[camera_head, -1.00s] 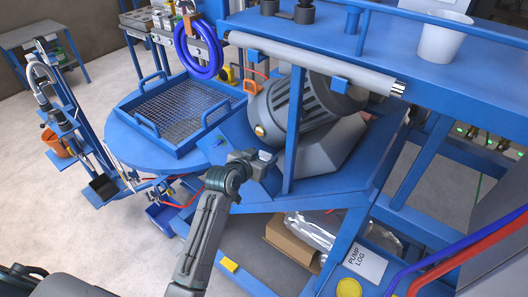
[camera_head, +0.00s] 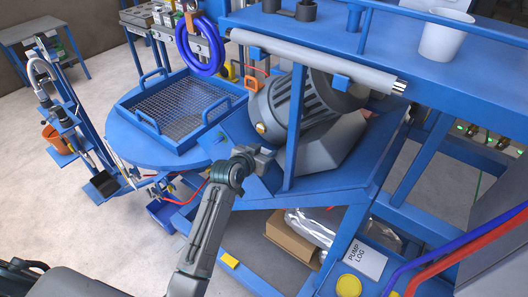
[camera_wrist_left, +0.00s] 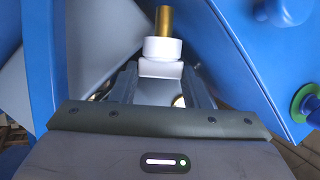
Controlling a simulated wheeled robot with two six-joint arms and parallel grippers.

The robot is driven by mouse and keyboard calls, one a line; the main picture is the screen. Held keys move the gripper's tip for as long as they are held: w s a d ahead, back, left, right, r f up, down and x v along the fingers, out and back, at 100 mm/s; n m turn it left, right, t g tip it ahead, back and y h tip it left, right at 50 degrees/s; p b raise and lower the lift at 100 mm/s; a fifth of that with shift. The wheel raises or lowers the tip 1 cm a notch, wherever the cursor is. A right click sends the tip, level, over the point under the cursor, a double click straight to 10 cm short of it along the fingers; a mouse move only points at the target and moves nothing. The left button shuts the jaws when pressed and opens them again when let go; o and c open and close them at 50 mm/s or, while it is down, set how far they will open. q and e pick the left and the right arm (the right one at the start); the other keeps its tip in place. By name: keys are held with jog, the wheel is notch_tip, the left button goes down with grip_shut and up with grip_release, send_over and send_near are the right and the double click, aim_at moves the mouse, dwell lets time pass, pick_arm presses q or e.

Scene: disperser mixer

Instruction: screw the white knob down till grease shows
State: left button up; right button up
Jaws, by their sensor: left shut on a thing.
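The white knob (camera_wrist_left: 162,48) shows in the left wrist view, with a brass stem (camera_wrist_left: 163,20) rising out of its far end. My left gripper (camera_wrist_left: 160,72) has its dark fingers on both sides of the knob's white lower part and is shut on it. In the head view my left gripper (camera_head: 264,154) is at the blue sloped panel, just in front of the grey motor. The knob is mostly hidden there by the gripper. No grease can be made out. My right gripper is not in view.
The grey motor (camera_head: 300,108) and a blue post (camera_head: 295,135) stand close behind the gripper. A blue mesh tray (camera_head: 148,122) sits on the round table to the left. A cardboard box (camera_head: 290,240) lies on the lower shelf. Red hoses hang near the arm.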

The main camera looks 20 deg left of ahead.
pick_arm(q)
jog(key=shift+a+f+m+h+b, duration=0.15)
jog(key=shift+a+m+h+b, duration=0.05)
jog(key=shift+m+h+b, duration=0.55)
jog(key=m+g+h+b, duration=0.1)
jog(key=m+h+b, duration=0.1)
jog(key=b, duration=0.1)
jog(key=m+g+h+b, duration=0.2)
jog(key=b, duration=0.1)
jog(key=shift+w+a+f+h, duration=0.1)
jog(key=shift+w+a+h, duration=0.1)
jog(key=shift+h, duration=0.05)
jog(key=shift+m+g+h+b, duration=0.4)
jog(key=shift+m+b, duration=0.15)
jog(key=shift+b, duration=0.05)
jog(key=shift+r+m+g+h+b, duration=0.25)
jog(key=shift+m+g+h+b, duration=0.15)
jog(key=shift+m+b, duration=0.1)
jog(key=o, duration=1)
jog(key=shift+a, duration=0.1)
